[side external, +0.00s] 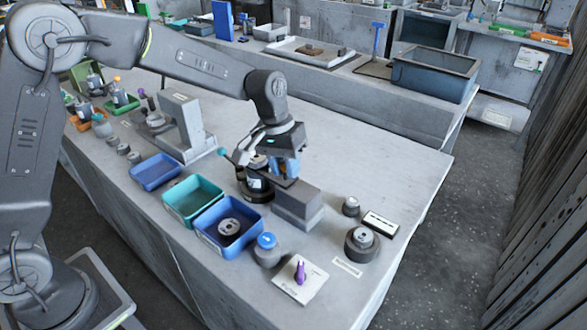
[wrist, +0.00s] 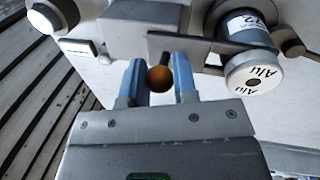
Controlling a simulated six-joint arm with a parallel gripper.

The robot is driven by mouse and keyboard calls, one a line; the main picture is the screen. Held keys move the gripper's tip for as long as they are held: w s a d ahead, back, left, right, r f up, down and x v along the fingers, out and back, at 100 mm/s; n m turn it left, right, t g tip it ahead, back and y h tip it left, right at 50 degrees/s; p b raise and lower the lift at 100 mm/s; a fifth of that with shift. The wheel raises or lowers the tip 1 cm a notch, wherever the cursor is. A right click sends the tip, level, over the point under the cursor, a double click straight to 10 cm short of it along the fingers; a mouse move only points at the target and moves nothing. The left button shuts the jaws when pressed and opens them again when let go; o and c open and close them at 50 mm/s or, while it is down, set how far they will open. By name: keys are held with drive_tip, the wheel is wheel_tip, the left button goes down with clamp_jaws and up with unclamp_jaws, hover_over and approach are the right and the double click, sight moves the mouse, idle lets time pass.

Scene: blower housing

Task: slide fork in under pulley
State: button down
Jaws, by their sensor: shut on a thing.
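My gripper (side external: 287,168) is beside a grey block (side external: 297,205) in the side view. In the wrist view its two blue fingers (wrist: 158,82) are shut on an orange-brown ball knob (wrist: 159,79), which I take for the fork's handle. A short dark stem shows behind the knob. The fork's prongs cannot be made out. A silver disc marked "Alu" (wrist: 252,80), likely the pulley, sits at the end of a dark, labelled cylindrical body (wrist: 243,24), right of the fingers and apart from them. In the side view this body (side external: 256,184) stands left of the block, partly hidden by my gripper.
Blue (side external: 205,237) and teal (side external: 172,203) trays stand front left. A blue-capped jar (side external: 267,250) and a purple item (side external: 300,273) on a card are in front. A dark round stand (side external: 361,246) and white-topped box (side external: 380,223) lie right.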

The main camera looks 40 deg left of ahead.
drive_tip(key=shift+a, duration=0.3)
drive_tip(key=c, duration=1.2)
unclamp_jaws()
drive_tip(key=o, duration=0.3)
wheel_tip(320, 180, up, 14)
drive_tip(key=a, duration=0.2)
drive_tip(key=shift+s+a+f, duration=0.2)
drive_tip(key=shift+s+a, duration=0.05)
